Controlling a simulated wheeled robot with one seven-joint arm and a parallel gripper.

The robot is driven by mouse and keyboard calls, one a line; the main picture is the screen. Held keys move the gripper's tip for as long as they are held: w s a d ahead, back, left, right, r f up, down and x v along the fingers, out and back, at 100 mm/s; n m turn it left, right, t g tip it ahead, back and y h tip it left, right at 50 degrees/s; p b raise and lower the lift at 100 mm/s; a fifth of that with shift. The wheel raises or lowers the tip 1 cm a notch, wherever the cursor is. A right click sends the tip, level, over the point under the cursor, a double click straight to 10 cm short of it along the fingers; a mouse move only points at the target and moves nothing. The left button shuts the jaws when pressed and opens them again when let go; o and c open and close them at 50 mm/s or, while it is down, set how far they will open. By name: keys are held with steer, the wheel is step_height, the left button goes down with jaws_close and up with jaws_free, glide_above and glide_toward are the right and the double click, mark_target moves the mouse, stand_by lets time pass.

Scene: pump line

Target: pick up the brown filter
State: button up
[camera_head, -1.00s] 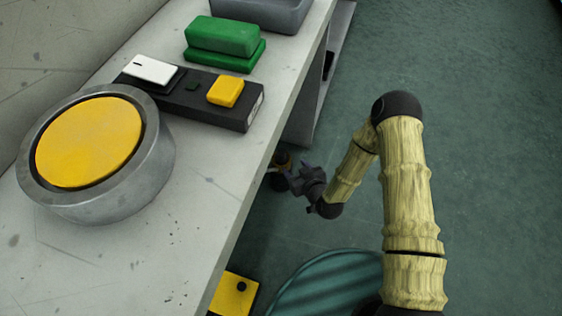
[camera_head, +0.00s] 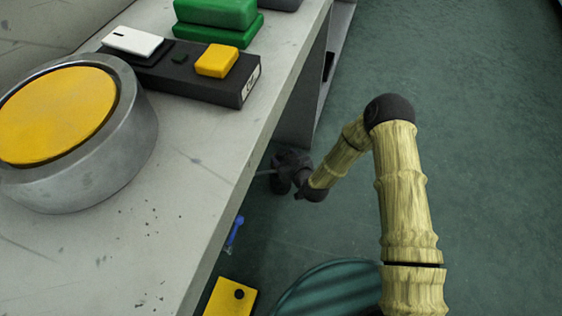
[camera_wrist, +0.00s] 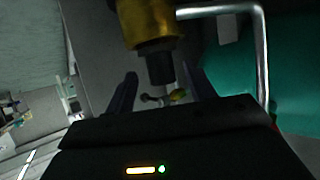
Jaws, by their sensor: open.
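A golden-brown cylinder with a dark narrower end (camera_wrist: 150,22), which looks like the brown filter, is at the top middle of the wrist view. Its upper part is cut off by the frame. My gripper (camera_wrist: 163,88) is open, its two dark fingers on either side of the line below the dark end. I cannot tell whether that end is between the fingers or beyond them. In the head view my gripper (camera_head: 284,172) is low beside the bench edge, and the filter cannot be made out there.
The grey bench (camera_head: 190,200) fills the left, carrying a large yellow button (camera_head: 55,115), a black switch box (camera_head: 180,80) and green blocks (camera_head: 215,25). A bent metal bar (camera_wrist: 263,60) stands right of the filter. A yellow box (camera_head: 232,297) is below the bench edge. Floor at right is clear.

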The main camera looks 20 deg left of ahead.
mark_target(279, 151)
steer(key=b+x, duration=0.2)
steer(key=x, duration=0.1)
steer(key=shift+a+f, duration=0.15)
steer(key=shift+a, duration=0.1)
steer(key=shift+w+a+b, duration=0.3)
steer(key=shift+a+b, duration=0.1)
steer(key=shift+b, duration=0.05)
steer(key=shift+w, duration=0.1)
steer(key=c, duration=1.1)
steer(key=shift+r+p, duration=3.1)
steer(key=shift+r, duration=1.95)
